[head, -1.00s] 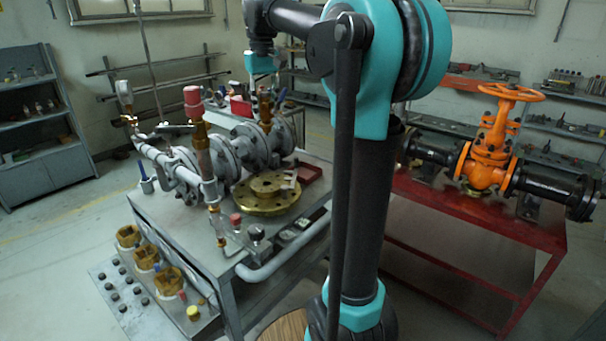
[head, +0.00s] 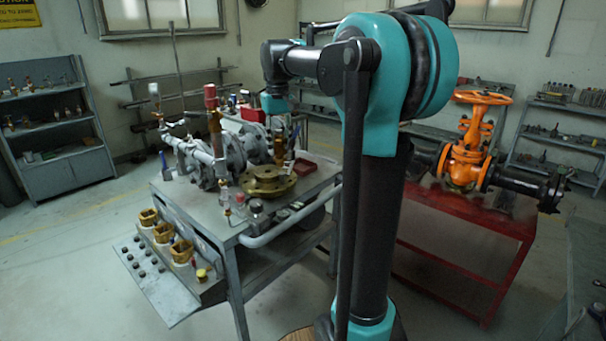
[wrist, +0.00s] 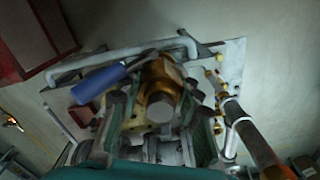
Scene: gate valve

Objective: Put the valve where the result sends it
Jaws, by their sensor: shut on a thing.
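My gripper (wrist: 158,118) is shut on a brass valve (wrist: 160,92) with a blue lever handle (wrist: 98,85). In the head view the held valve (head: 279,150) hangs over the grey workbench (head: 318,180), beside the grey flanged pipework (head: 232,155). The wrist view looks down past the valve onto the bench. The fingers and the valve's far side are partly hidden.
A brass flange (head: 267,181) and a red tray (head: 303,178) are on the bench. Several brass-coloured holders (head: 163,233) line its lower front ledge. An orange gate valve (head: 468,150) stands on a red table (head: 455,215) at right. Floor is clear at left.

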